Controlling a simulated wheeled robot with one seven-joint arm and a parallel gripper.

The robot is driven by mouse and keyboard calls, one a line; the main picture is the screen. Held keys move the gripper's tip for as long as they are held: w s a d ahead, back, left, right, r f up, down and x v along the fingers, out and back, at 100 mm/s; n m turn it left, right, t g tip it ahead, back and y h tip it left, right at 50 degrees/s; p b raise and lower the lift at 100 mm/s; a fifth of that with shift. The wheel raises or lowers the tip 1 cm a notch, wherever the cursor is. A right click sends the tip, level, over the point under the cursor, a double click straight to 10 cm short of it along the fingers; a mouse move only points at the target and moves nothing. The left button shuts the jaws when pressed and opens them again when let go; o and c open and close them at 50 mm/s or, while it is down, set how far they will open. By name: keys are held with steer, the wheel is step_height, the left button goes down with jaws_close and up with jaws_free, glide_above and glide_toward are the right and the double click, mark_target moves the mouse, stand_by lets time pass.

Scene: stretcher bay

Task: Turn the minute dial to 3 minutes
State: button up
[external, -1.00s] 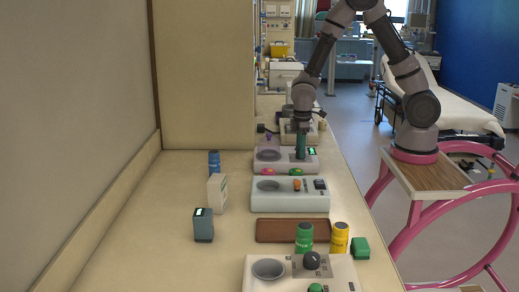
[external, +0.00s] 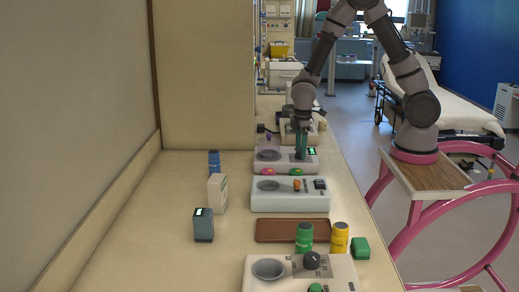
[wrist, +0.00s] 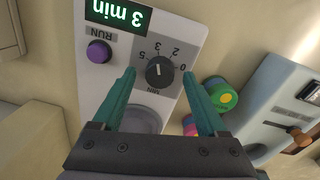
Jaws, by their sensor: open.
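The minute dial (wrist: 159,71) is a dark round knob on a grey plate marked MIN, with 0, 2, 3 and 5 around it. Its white pointer line is at the 3. The display (wrist: 117,13) beside it reads "3 min", upside down in the wrist view. My gripper (wrist: 159,73) is open, its teal fingers on either side of the dial; whether they touch it I cannot tell. In the external view my gripper (external: 301,156) is down at the right part of the pale timer unit (external: 270,164) and hides the dial there.
A purple RUN button (wrist: 98,51) is near the display. Green (wrist: 220,95) and pink round items lie beside the unit. The counter's left side has bare room.

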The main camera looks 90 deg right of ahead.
step_height(320, 180, up, 10)
steer(key=shift+a+r, duration=0.2)
steer(key=shift+s, duration=0.1)
stand_by(0.4)
steer(key=s+a+r+m+t+y, duration=0.1)
steer(key=s+a+r+m+t, duration=0.1)
steer(key=s+a+r, duration=0.2)
steer(key=s+a+r+m+t, duration=0.2)
steer(key=s+a+r, duration=0.2)
steer(key=s+r, duration=0.3)
steer(key=s+a+r+m+t+y, duration=0.1)
steer(key=s+a+r+m+t, duration=0.1)
steer(key=r, duration=1)
steer(key=s+a+t, duration=0.1)
steer(key=s+a, duration=0.1)
steer(key=s, duration=0.1)
steer(key=shift+s+y, duration=0.3)
stand_by(0.5)
